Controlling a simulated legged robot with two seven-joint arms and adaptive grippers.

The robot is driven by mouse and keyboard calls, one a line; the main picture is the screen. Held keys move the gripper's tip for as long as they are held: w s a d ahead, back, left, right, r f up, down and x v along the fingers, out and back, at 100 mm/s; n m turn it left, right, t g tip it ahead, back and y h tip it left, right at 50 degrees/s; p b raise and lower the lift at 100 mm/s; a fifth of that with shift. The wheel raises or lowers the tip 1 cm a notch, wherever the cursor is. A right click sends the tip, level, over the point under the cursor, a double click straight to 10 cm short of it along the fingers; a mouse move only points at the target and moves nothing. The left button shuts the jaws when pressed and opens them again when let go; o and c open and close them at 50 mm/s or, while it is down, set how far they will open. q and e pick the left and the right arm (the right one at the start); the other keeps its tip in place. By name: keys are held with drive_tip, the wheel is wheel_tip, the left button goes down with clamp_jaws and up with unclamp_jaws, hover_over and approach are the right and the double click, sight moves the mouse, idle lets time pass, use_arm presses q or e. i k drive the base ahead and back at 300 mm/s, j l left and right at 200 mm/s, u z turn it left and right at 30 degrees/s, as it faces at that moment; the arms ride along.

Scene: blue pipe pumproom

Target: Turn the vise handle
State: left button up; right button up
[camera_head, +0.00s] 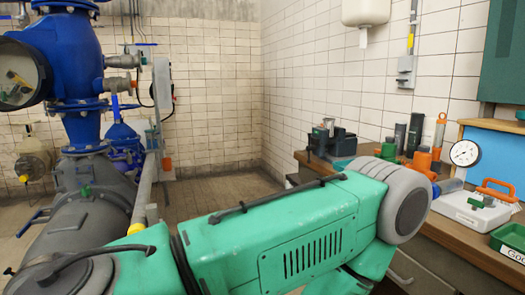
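I cannot clearly make out the vise handle at this size. My large green arm link crosses the foreground below the vise and hides part of the bench's front. Neither of my grippers is in view, so I cannot see whether either touches the vise.
Blue and grey pipework (75,60) fills the left. Open tiled floor (215,192) lies between.

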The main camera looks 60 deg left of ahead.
sight(310, 149)
drive_tip(key=u, duration=1.65)
